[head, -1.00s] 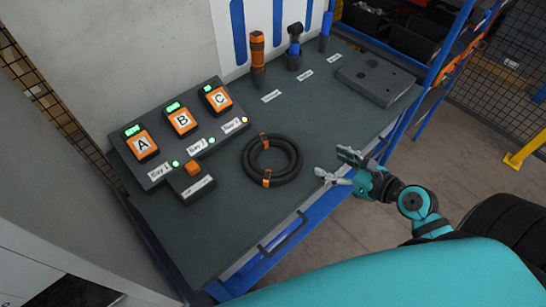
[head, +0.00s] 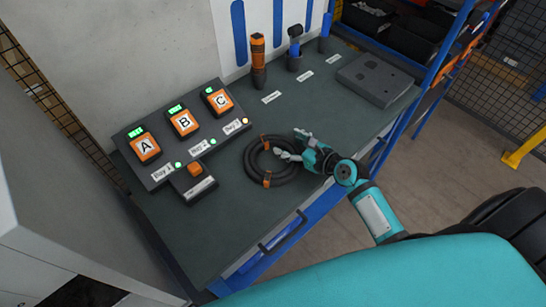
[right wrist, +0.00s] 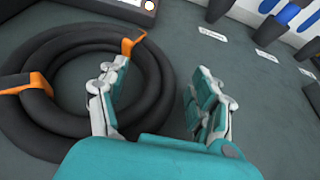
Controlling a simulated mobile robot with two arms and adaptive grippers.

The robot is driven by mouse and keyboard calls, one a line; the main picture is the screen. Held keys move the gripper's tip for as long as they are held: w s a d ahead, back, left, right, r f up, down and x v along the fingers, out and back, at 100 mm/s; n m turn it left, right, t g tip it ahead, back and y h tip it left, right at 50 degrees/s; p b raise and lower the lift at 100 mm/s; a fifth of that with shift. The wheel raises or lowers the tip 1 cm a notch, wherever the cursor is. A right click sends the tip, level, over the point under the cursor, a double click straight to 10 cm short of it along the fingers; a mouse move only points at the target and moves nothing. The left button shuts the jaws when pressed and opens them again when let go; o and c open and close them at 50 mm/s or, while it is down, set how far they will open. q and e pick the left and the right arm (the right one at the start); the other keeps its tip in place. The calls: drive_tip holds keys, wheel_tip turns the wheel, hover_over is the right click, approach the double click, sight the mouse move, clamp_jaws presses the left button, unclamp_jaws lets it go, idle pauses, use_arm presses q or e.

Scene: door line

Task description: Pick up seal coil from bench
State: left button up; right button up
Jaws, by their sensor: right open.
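The seal coil (head: 256,170) is a black ring of thick tube with two orange bands, lying flat on the dark green bench top (head: 215,230). In the right wrist view the coil (right wrist: 30,115) fills the left side. My right gripper (head: 290,145) is open over the coil's right part. In the right wrist view its fingers (right wrist: 155,90) stand apart; the left finger overlaps the coil's right side, and the right finger is over bare bench. I cannot tell whether the finger touches the coil. My left gripper is not in view.
A sloped panel (head: 215,143) with orange blocks A, B and C stands at the left, with a small orange-button box (head: 195,183) in front. An orange-and-black tool (head: 258,60) and a grey plate (head: 376,80) are at the back. The front-left bench top is clear.

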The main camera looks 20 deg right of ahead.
drive_tip(key=shift+w+a+f, duration=0.1)
drive_tip(key=shift+w+f, duration=0.05)
drive_tip(key=shift+w, duration=0.2)
drive_tip(key=shift+s, duration=0.1)
drive_tip(key=shift+c, duration=0.5)
clamp_jaws()
